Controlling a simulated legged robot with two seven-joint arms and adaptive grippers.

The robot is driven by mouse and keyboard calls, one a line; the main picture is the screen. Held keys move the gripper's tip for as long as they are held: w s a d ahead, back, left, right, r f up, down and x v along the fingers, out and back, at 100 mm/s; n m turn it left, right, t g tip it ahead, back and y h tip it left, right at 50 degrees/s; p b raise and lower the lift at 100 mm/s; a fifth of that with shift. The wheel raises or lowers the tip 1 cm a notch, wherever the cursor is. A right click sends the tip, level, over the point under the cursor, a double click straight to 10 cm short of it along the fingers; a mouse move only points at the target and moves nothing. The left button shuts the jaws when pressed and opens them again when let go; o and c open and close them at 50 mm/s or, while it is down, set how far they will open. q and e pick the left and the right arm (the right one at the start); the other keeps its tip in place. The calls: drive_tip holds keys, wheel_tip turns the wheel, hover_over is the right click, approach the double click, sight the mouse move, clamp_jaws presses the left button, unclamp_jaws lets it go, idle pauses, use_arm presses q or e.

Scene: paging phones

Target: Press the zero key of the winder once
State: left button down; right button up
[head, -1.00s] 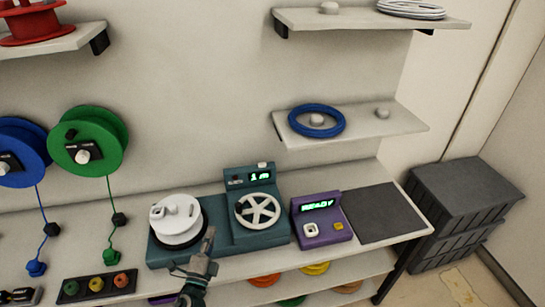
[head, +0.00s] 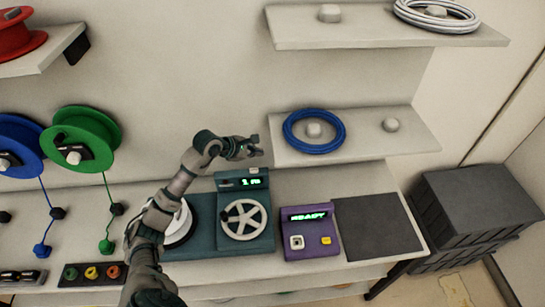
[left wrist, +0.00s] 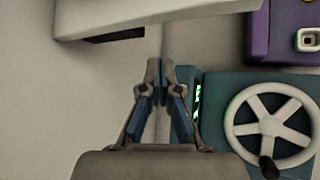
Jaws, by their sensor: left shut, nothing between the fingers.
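The teal winder (head: 209,240) stands on the bench with a white spoked handwheel (head: 243,219) on its front. Its raised housing bears a small green-lit display (head: 252,183). A small pale key (head: 253,170) shows at the top of the housing. My left gripper (head: 259,146) is shut and empty, above and behind the housing in the head view. In the left wrist view its fingertips (left wrist: 161,66) are together beside the winder's housing (left wrist: 180,125), and the key cannot be made out there. My arm partly covers the white reel (head: 180,224) on the winder. My right gripper is not in view.
A purple device (head: 310,246) with a lit display and two buttons stands right of the winder, beside a dark mat (head: 376,226). A shelf (head: 385,143) with a blue coil (head: 289,137) is close to my gripper's right. Green (head: 110,129) and blue spools hang at left.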

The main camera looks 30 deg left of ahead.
sight(253, 170)
use_arm(q)
drive_tip(key=shift+y, duration=0.5)
drive_tip(key=a+f+b, duration=0.1)
drive_tip(key=f, duration=0.2)
drive_tip(key=a+f+b, duration=0.1)
drive_tip(key=f+b, duration=0.1)
drive_tip(key=a+f+b, duration=0.1)
drive_tip(key=f+b, duration=0.1)
drive_tip(key=f, duration=0.1)
drive_tip(key=shift+w+a+f, duration=0.15)
drive_tip(key=shift+w+f, duration=0.2)
drive_tip(key=shift+d+r, duration=0.15)
drive_tip(key=shift+d, duration=0.35)
drive_tip(key=shift+a, duration=0.35)
drive_tip(key=shift+d, duration=0.25)
